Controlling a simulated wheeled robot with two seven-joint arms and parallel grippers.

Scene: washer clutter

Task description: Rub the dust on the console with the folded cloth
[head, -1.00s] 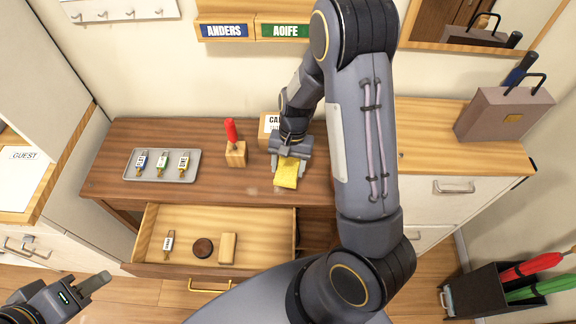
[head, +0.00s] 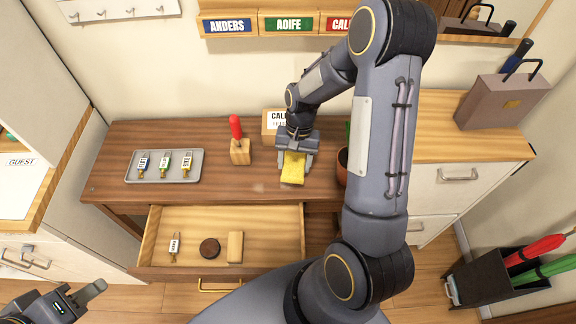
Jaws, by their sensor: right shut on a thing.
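The yellow folded cloth (head: 293,168) is in my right gripper (head: 295,158), which is shut on it at the front part of the wooden console (head: 220,184). The cloth is at the console top; I cannot tell whether it touches. A faint pale dust patch (head: 259,187) shows on the console to the left of the cloth. My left gripper (head: 82,298) is at the lower left, away from the console, with its fingers apart and nothing between them.
A grey tray (head: 198,155) with several tagged keys, a wooden block (head: 240,152) with a red-handled tool, a cardboard box (head: 272,125) and a brown pot (head: 342,166) stand on the console. The open drawer (head: 280,222) juts out below.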

